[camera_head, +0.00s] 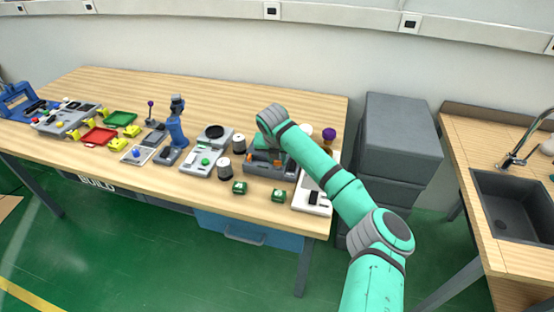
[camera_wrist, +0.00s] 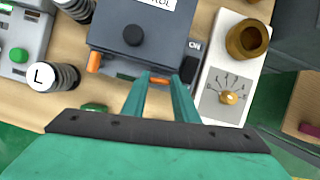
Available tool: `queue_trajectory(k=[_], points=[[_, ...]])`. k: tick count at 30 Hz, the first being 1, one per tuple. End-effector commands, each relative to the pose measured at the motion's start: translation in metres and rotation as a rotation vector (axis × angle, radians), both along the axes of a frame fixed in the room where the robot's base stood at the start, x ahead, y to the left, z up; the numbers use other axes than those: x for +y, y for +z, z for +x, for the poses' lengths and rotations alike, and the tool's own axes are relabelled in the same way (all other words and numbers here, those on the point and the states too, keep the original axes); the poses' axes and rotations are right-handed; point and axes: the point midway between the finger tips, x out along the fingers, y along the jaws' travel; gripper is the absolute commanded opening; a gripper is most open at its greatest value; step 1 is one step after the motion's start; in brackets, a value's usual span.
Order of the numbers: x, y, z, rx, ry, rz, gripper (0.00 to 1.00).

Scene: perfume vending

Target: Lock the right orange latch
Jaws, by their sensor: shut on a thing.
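The dark grey control box (camera_wrist: 125,15) has a round black knob on top and an orange latch at each front corner area. The left orange latch (camera_wrist: 94,62) stands upright at the box's front left. The right orange latch (camera_wrist: 160,80) shows as a level strip between the fingers of my gripper (camera_wrist: 162,77). The gripper is shut on this latch, with a finger at each side. In the head view the box (camera_head: 258,168) sits near the table's front edge, partly hidden by my arm.
A white panel with a dial (camera_wrist: 228,98) and a brown cup (camera_wrist: 247,38) stand right of the box. A black-and-white cylinder marked L (camera_wrist: 53,78) is at left. Small green blocks (camera_head: 239,187) lie along the table's front. Grey drawers (camera_head: 400,140) stand beyond the table's right end.

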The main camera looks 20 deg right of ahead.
Motion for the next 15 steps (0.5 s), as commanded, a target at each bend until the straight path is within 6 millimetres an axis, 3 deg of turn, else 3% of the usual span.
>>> queue_trajectory(k=[15], points=[[-0.0046, 0.0002, -0.0008, -0.002, 0.376, 0.000, 0.04]])
